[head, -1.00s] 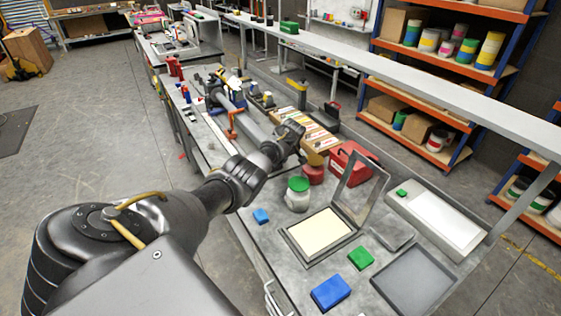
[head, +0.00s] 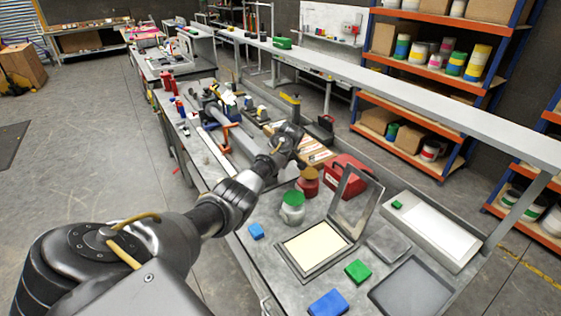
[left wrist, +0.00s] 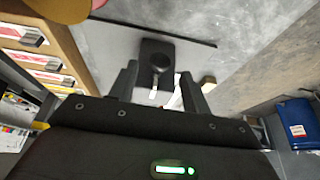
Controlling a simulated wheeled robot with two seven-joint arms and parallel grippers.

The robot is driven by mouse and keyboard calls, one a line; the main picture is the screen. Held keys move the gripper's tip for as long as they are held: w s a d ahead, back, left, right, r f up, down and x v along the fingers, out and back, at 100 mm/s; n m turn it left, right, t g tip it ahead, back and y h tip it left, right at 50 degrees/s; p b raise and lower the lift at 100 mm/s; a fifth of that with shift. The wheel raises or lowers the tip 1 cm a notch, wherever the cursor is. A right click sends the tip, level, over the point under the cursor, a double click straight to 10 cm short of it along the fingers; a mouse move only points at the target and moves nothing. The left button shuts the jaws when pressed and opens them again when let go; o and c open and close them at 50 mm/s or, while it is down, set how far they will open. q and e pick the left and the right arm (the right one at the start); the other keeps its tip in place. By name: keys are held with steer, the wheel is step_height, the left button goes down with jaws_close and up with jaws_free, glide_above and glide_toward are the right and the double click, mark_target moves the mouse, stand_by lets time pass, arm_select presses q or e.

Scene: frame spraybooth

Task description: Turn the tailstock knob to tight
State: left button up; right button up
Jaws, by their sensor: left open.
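In the left wrist view a black block with a rounded black knob (left wrist: 158,62) sits ahead of my left gripper (left wrist: 158,76), between the lines of its two fingers. It looks like the tailstock knob, but I cannot be sure. The fingers are apart, with a gap visible on each side of the knob, and I see no grip on it. Small white strips show just below the knob. My right gripper is not in view.
The near bench holds a green-lidded jar (head: 292,208), a red-brown can (head: 307,182), a red case (head: 346,174), a framed cream panel (head: 314,247) and blue and green blocks. A long grey rail (head: 400,90) runs behind. A blue bin (left wrist: 298,124) shows in the wrist view.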

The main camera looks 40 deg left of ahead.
arm_select(q)
steer(key=shift+b+v, duration=0.6)
steer(key=shift+v, duration=2)
